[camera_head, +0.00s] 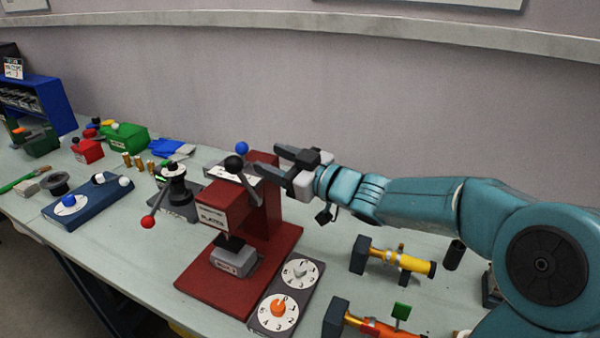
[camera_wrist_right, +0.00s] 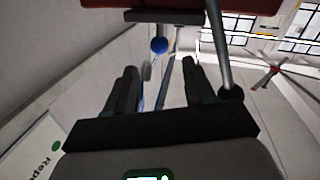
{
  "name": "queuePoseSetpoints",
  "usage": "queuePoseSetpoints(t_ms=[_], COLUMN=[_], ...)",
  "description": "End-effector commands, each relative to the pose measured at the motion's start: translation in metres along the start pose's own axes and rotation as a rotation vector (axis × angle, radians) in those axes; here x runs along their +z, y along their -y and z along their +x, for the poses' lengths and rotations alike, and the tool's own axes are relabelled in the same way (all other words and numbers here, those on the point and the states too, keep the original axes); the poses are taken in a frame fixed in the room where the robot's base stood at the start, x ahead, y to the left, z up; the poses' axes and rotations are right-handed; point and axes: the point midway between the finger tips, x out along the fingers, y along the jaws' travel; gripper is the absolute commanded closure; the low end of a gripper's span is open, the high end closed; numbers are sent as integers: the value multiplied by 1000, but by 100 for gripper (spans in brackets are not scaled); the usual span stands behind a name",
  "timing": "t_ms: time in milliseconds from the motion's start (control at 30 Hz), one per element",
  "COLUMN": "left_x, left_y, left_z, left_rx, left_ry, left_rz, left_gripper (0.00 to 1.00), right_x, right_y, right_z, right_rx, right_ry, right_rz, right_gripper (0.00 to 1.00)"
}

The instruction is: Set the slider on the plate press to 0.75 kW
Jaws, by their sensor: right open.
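The plate press (camera_head: 275,205) is a dark red stand on a red base, with a white front label and a lever ending in a black ball (camera_head: 233,163). A blue ball knob (camera_head: 241,148) shows at its top, likely the slider's knob. The scale and its reading are not legible. My right gripper (camera_head: 268,160) is open beside the top of the press, fingers pointing left towards the knob. In the right wrist view, the blue knob (camera_wrist_right: 159,46) lies ahead between the two open fingers (camera_wrist_right: 160,85), apart from them. My left gripper is not in view.
A panel with two dials (camera_head: 284,296) lies before the press. A yellow tube (camera_head: 410,262) and an orange tube (camera_head: 375,328) lie to the right. A black device with a red-ball lever (camera_head: 148,221) stands left of the press. The wall is close behind.

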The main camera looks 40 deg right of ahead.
Motion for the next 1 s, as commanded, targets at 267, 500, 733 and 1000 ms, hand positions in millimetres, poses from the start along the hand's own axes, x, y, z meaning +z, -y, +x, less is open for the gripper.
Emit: queuePoseSetpoints(t_ms=[267,500,733,1000], left_x=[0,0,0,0], left_y=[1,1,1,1], left_z=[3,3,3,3], left_rx=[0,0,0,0], left_ry=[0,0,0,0], left_rz=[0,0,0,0], left_gripper=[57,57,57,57], right_x=[0,0,0,0], right_y=[-1,1,1,1], right_z=[-56,-68,-68,-67], right_rx=[3,-1,-1,-1], right_ry=[2,1,1,1], right_rz=[-1,1,1,0], right_gripper=[46,46,46,46])
